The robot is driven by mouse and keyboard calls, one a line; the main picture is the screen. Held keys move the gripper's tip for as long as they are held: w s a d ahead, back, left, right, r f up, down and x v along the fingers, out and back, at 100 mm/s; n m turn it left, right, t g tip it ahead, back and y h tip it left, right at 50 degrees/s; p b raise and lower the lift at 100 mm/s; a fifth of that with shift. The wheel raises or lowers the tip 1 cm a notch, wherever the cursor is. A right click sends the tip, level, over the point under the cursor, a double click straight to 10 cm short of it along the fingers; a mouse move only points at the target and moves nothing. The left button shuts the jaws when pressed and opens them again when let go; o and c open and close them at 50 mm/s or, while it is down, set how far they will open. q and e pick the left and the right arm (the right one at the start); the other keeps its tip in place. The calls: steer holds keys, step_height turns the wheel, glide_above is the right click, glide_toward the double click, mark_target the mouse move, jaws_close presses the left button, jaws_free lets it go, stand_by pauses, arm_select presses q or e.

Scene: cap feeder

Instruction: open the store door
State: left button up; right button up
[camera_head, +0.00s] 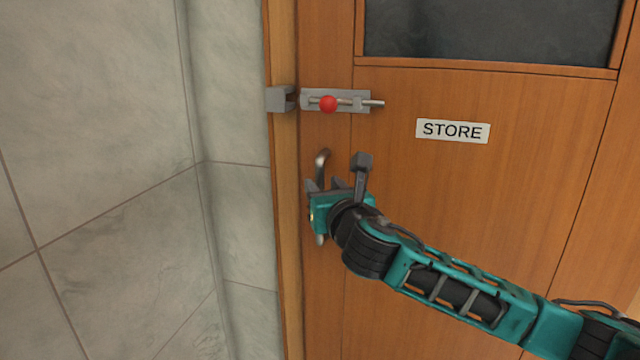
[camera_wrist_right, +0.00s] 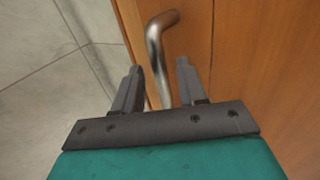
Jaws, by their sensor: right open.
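The wooden store door (camera_head: 540,200) looks closed in its frame and bears a white STORE sign (camera_head: 453,131). A metal bolt with a red knob (camera_head: 328,103) sits on the door's left edge. Its rod sticks out to the right, and its left end appears clear of the grey keeper (camera_head: 278,99) on the frame. Below is a vertical metal pull handle (camera_head: 321,162), partly hidden by my right gripper (camera_head: 338,172). In the right wrist view, the handle (camera_wrist_right: 154,50) shows between the open fingers (camera_wrist_right: 157,72); contact cannot be told. My left gripper is out of view.
A grey tiled wall (camera_head: 100,130) stands to the left of the wooden door frame (camera_head: 285,210). A dark window pane (camera_head: 490,30) fills the door's upper part. My right arm crosses the door's lower right.

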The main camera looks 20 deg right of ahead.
steer(key=shift+w, duration=1.5)
steer(key=shift+c, duration=0.4)
jaws_close()
